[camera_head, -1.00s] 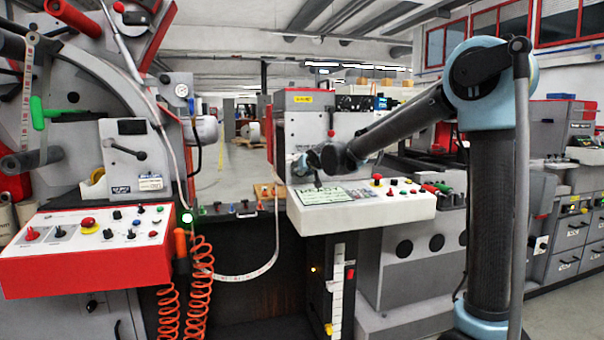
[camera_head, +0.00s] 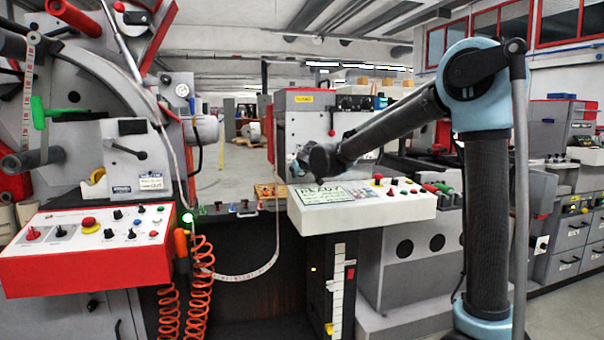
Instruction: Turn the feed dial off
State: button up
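My gripper (camera_head: 300,166) is at the end of my arm, above the back left part of a white control panel (camera_head: 372,212). It is small, dark and mostly hidden behind my wrist, so its fingers cannot be made out. No label is legible enough to tell which knob is the feed dial.
The grey rewinder machine (camera_head: 130,160) stands at left. Orange coiled hoses (camera_head: 201,285) and a pale looping strip (camera_head: 262,268) hang between the panels. Small coloured levers (camera_head: 232,208) line a dark ledge. Grey cabinets (camera_head: 566,240) stand at right.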

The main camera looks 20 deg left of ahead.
jog(key=shift+n+t+h, duration=0.4)
jog(key=shift+n+h, duration=0.1)
jog(key=shift+n, duration=0.5)
jog(key=shift+s, duration=0.1)
jog(key=o, duration=1.1)
jog(key=shift+a, duration=0.1)
jog(key=v, duration=1.2)
jog(key=shift+f, duration=0.15)
